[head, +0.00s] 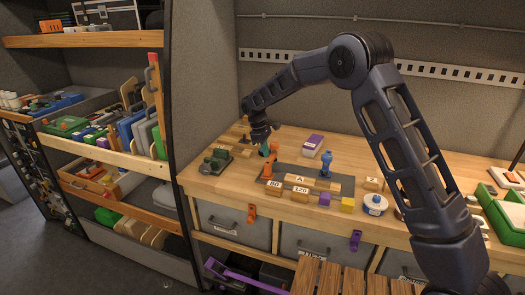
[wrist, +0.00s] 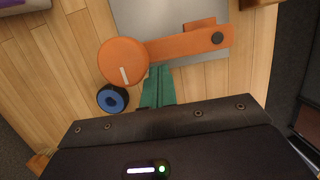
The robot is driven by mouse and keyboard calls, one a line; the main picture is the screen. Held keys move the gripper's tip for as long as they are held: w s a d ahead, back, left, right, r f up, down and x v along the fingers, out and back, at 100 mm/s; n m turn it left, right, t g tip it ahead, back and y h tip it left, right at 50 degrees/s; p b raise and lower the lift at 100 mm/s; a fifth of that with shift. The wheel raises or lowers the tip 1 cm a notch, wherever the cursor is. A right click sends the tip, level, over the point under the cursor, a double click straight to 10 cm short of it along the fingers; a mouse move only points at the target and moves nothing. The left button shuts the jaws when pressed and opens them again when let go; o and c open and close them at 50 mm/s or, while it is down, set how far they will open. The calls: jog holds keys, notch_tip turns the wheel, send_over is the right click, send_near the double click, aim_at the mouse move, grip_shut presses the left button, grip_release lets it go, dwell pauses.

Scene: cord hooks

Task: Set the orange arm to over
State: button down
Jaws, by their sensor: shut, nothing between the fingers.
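The orange arm (wrist: 190,43) fills the upper part of the wrist view, a flat bar with a round disc at its left end and a dark pivot at its right end. A white mark shows on the disc. It also shows in the head view (head: 268,169) at the left end of a grey plate (head: 340,187). My gripper (wrist: 158,70) has green fingers pressed together with nothing between them. Their tips are at the bar's lower edge, beside the disc; I cannot tell whether they touch. In the head view my gripper (head: 265,150) partly hides the orange arm.
A blue peg-like part (head: 326,164) stands on the plate's right side. Wooden blocks marked 80 and 120 (head: 301,189) lie in front. A green device (head: 215,160) is at the left, a purple-topped box (head: 313,143) behind. A blue-black round part (wrist: 112,98) lies near my fingers.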

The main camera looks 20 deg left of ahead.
aim_at(273, 145)
jog(key=shift+w+d+m, duration=0.2)
jog(key=shift+d+m, duration=0.2)
jog(key=shift+m, duration=0.2)
dwell(0.3)
jog(key=shift+w+d+m+g, duration=0.15)
jog(key=shift+d+m+g, duration=0.25)
jog(key=shift+m, duration=0.3)
jog(key=d+m, duration=0.1)
jog(key=m, duration=0.1)
jog(key=shift+w+d+m, duration=0.1)
jog(key=shift+d+m, duration=0.2)
jog(key=shift+d, duration=0.05)
jog(key=d+m, duration=0.1)
jog(key=d+m+g, duration=0.1)
jog(key=m, duration=0.1)
jog(key=d+m+y, duration=0.1)
jog(key=shift+s+m, duration=0.3)
jog(key=shift+s+d+m+g, duration=0.3)
jog(key=shift+d+m, duration=0.2)
jog(key=shift+m, duration=0.4)
jog(key=d+m, duration=0.1)
jog(key=s+m+y, duration=0.1)
jog(key=m, duration=0.1)
jog(key=shift+s+d, duration=0.2)
jog(key=shift+d, duration=0.15)
jog(key=shift+s+d+m+y, duration=0.35)
jog(key=shift+s+m, duration=0.2)
jog(key=shift+m, duration=0.65)
jog(key=shift+s+d, duration=0.15)
jog(key=shift+s, duration=0.25)
